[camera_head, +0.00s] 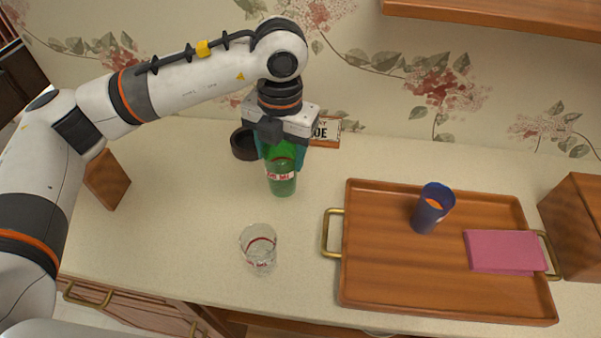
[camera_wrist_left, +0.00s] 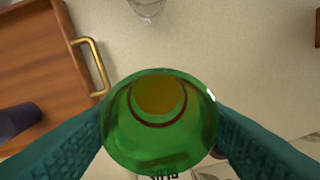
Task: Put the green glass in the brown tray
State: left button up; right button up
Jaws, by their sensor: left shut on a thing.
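The green glass (camera_head: 282,177) stands upright at the back middle of the counter, left of the tray. My left gripper (camera_head: 283,150) comes down from above and is shut on the green glass, with a teal finger on each side. The left wrist view looks down into the open green glass (camera_wrist_left: 160,118) between the fingers. I cannot tell whether its base touches the counter. The brown tray (camera_head: 385,275) with brass handles lies on the right; its edge also shows in the left wrist view (camera_wrist_left: 40,70). My right gripper is not in view.
A blue cup (camera_head: 432,208) and a pink folded cloth (camera_head: 503,251) are in the tray. A clear glass (camera_head: 259,250) stands in front of the green glass. A dark round object (camera_head: 243,144) and a small sign (camera_head: 326,131) are behind. The tray's front left is clear.

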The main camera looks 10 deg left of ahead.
aim_at(377, 268)
jog(key=l+u, duration=0.15)
jog(key=l, duration=0.35)
jog(key=k+l+u, duration=0.2)
jog(key=l, duration=0.25)
jog(key=l+u, duration=0.15)
jog(key=l, duration=0.3)
jog(key=k+l+u, duration=0.15)
jog(key=l, duration=0.3)
